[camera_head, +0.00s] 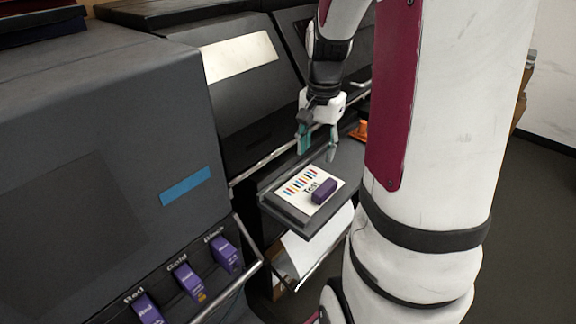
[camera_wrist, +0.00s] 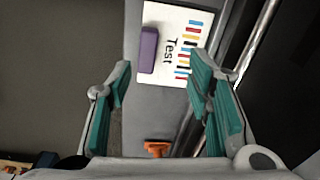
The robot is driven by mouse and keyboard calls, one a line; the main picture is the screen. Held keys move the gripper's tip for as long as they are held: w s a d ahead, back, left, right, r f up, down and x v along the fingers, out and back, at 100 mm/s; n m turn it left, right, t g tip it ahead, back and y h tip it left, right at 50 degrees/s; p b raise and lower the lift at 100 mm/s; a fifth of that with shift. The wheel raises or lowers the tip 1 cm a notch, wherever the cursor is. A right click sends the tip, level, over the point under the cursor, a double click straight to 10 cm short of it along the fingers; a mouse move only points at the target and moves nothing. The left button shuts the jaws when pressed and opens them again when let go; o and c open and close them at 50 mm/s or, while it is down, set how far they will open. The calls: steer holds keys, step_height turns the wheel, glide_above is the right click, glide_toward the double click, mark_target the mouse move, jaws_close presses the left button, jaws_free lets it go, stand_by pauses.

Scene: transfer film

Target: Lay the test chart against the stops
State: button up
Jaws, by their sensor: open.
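The test chart (camera_head: 297,193), a white card with coloured bars and the word "Test", lies flat on a grey shelf (camera_head: 347,160) of the machine. It also shows in the wrist view (camera_wrist: 184,36). A purple block (camera_head: 324,190) rests on the chart near one edge; the wrist view shows it too (camera_wrist: 148,50). My gripper (camera_head: 318,146), with teal finger pads, is open and empty above the shelf, behind the chart in the head view. In the wrist view my fingers (camera_wrist: 160,78) are spread wide, with the chart beyond them. I cannot clearly make out the stops.
An orange piece (camera_head: 361,130) stands at the shelf's far end. A metal rail (camera_head: 268,160) runs along the machine side of the shelf. Purple cartridges (camera_head: 190,280) marked Red, Gold and Black sit at the lower left. Paper (camera_head: 305,250) lies below the shelf.

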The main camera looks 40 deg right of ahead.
steer(key=s+a+r+n+t, duration=0.25)
steer(key=a+r+n, duration=0.55)
steer(key=a, duration=0.6)
steer(key=s+a+r+n+t, duration=0.2)
steer(key=s+a+r+n, duration=0.2)
steer(key=s+a+n, duration=0.2)
steer(key=shift+s+a+r+n, duration=0.3)
steer(key=shift+s+a, duration=0.9)
steer(key=shift+a, duration=0.45)
